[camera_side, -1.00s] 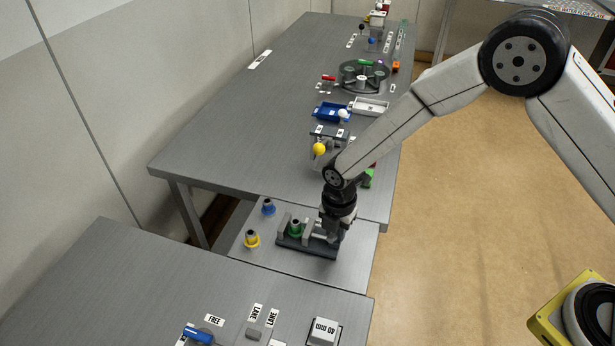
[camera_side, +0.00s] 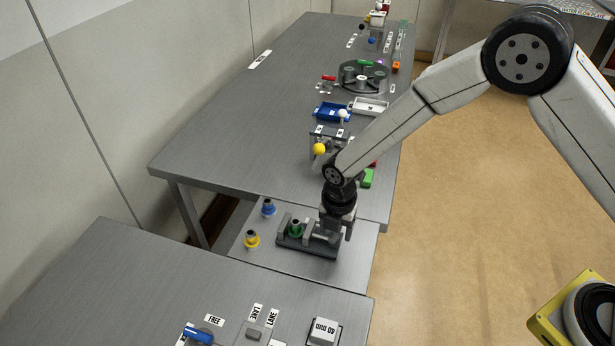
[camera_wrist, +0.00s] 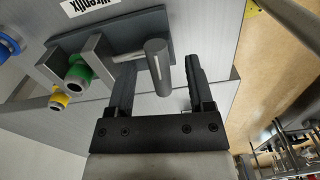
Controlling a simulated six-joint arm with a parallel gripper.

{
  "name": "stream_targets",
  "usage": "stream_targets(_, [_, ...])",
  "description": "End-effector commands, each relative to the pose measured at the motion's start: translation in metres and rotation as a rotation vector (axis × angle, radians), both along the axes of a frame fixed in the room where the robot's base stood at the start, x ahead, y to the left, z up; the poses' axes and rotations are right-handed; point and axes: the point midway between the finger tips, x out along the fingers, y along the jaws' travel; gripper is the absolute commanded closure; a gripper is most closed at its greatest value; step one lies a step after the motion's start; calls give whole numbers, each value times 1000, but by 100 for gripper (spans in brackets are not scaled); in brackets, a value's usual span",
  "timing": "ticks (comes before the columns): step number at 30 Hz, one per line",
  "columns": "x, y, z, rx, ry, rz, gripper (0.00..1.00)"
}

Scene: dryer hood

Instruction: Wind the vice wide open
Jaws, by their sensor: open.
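The vice (camera_side: 318,250) is a dark grey base with grey upright jaws, on the low bench in the side view. It also shows at the top left of the wrist view (camera_wrist: 150,24). A green ringed piece (camera_wrist: 80,72) sits between its jaws; it also shows in the side view (camera_side: 296,228). A grey cylindrical handle (camera_wrist: 157,68) is at the end of the vice's screw. My gripper (camera_wrist: 160,72) is open, with a finger on each side of the handle in the wrist view. I cannot tell whether either finger touches it.
A blue ringed piece (camera_side: 268,207) and a yellow one (camera_side: 252,239) stand left of the vice. The long table (camera_side: 250,130) behind holds a blue tray (camera_side: 330,111), a yellow ball (camera_side: 319,149) and a green block (camera_side: 368,178). A nearer table (camera_side: 120,290) carries labelled controls.

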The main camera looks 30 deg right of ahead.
Motion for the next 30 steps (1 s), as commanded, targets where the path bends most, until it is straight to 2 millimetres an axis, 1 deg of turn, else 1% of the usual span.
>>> stream_targets(24, [0,0,47,1,-1,0,32])
stream_targets(30, [0,0,54,0,0,0,32])
